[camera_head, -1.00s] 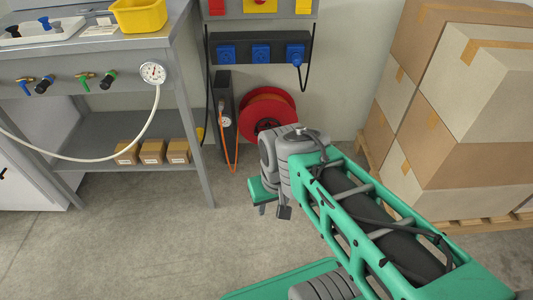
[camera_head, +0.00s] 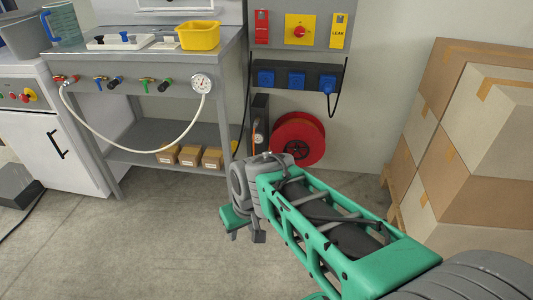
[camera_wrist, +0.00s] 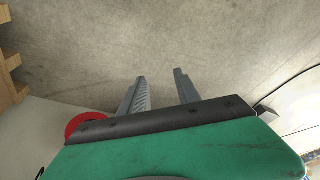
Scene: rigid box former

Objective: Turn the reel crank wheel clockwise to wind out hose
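The red hose reel (camera_head: 300,139) hangs low on the wall under the blue sockets, with a dark hub at its middle. Its lower left edge is close behind my arm in the picture. I cannot make out a separate crank handle. In the wrist view part of the red reel (camera_wrist: 85,125) shows at the left, beside the gripper body. My gripper (camera_wrist: 160,76) is open and empty, its two grey fingers apart over bare floor. In the head view my gripper (camera_head: 246,236) points down in front of the bench, apart from the reel.
A grey bench (camera_head: 150,70) with a gauge (camera_head: 202,83), white hose and yellow bin (camera_head: 198,36) stands at the left. Small cartons (camera_head: 190,155) lie on its shelf. Large stacked boxes (camera_head: 470,150) on a pallet stand at the right. The floor between is clear.

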